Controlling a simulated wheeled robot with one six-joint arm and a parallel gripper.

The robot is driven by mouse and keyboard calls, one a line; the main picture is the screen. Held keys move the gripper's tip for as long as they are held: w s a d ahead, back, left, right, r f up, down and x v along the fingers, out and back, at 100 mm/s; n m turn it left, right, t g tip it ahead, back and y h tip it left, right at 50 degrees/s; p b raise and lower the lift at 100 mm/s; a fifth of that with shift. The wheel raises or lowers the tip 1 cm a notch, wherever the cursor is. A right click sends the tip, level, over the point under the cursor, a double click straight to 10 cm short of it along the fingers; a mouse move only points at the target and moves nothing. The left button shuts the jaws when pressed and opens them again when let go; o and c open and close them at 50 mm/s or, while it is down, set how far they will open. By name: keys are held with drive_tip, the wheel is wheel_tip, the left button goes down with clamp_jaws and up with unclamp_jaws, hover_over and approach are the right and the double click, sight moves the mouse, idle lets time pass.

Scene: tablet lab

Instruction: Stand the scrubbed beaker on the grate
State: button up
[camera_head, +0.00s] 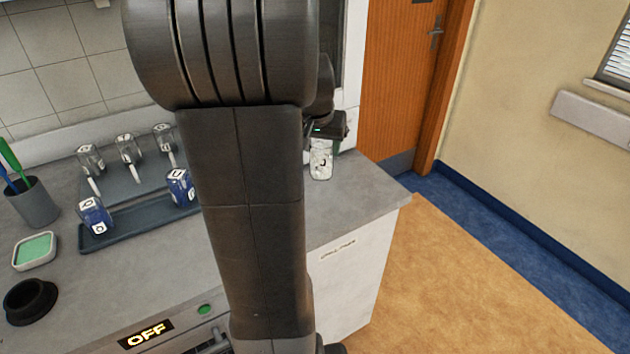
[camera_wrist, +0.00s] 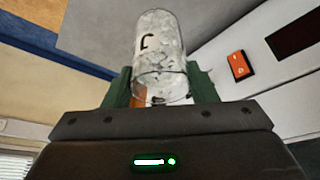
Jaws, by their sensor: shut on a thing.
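My gripper (camera_head: 322,141) is shut on a clear glass beaker (camera_head: 320,162) at the right end of the grey counter. In the wrist view the green fingers (camera_wrist: 160,88) close on both sides of the beaker (camera_wrist: 160,45), which has a dark mark and pale, foam-like patches on its glass. I cannot tell whether it touches the counter. At left, a dark tray (camera_head: 102,239) holds two beakers with blue contents (camera_head: 95,217) (camera_head: 181,187). Behind it is a grey sloped panel with several clear beakers (camera_head: 128,148). I cannot tell which surface is the grate.
At left stand a grey cup (camera_head: 36,203) with brushes, a dish with a green pad (camera_head: 35,249) and a black round holder (camera_head: 30,301). An "OFF" display (camera_head: 146,335) is at the front. My arm hides the counter's middle. A red-orange wall switch (camera_wrist: 238,66) shows in the wrist view.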

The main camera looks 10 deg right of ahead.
sight(321, 173)
wheel_tip(321, 173, down, 8)
drive_tip(key=shift+s, duration=0.1)
idle(0.4)
drive_tip(key=shift+f, duration=0.15)
drive_tip(key=o, duration=1)
